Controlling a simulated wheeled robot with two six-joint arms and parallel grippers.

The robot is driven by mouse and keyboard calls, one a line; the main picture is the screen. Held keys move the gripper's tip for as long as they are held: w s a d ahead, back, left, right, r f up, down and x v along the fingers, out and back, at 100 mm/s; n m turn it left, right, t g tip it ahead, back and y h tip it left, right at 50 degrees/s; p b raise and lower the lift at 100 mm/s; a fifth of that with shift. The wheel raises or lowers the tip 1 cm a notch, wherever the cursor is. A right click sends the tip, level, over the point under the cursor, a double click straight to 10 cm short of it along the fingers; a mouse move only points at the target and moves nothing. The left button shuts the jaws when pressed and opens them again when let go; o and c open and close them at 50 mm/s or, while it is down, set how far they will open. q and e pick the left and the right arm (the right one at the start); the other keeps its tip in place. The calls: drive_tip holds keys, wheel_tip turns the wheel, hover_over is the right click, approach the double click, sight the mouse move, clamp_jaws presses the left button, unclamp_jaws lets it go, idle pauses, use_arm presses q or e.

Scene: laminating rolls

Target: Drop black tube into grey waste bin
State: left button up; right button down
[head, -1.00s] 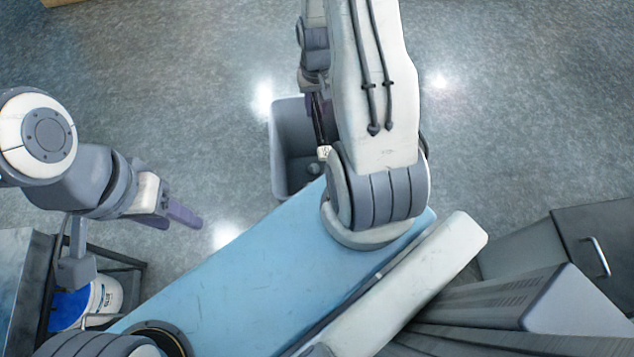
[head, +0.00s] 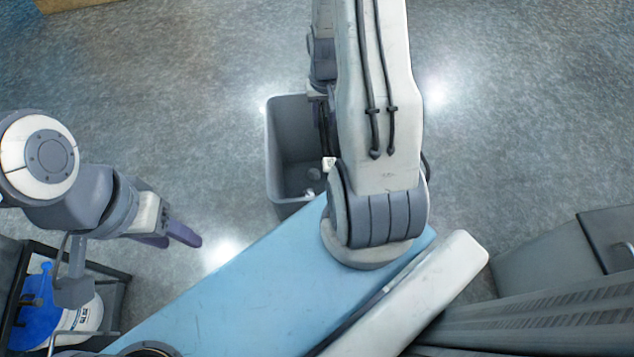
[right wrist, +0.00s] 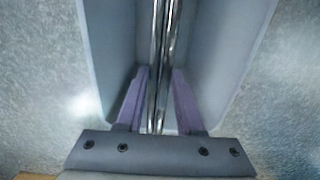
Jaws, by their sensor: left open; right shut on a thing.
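The grey waste bin (head: 282,150) stands on the floor beyond the blue surface, partly hidden by my right arm in the head view. My right gripper (right wrist: 158,100) is shut on the black tube (right wrist: 166,45), a long, shiny dark piece running between its purple fingers. In the right wrist view the tube lies lengthwise within the outline of the bin's walls (right wrist: 228,50). In the head view the tube (head: 324,130) shows only as a dark strip at the bin's right side. My left gripper (head: 172,238) is open and empty over the floor at left.
Small pale scraps (head: 311,192) lie inside the bin. A blue and white bucket (head: 85,312) sits on a dark-framed cart at lower left. Grey cabinets (head: 560,255) stand at right. The floor (head: 190,100) around the bin is clear.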

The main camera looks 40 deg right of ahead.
drive_tip(key=shift+c, duration=2.3)
unclamp_jaws()
drive_tip(key=shift+f, duration=0.1)
wheel_tip(320, 180, up, 10)
drive_tip(key=p, duration=0.3)
drive_tip(key=shift+r+p, duration=0.25)
drive_tip(key=shift+p, duration=0.15)
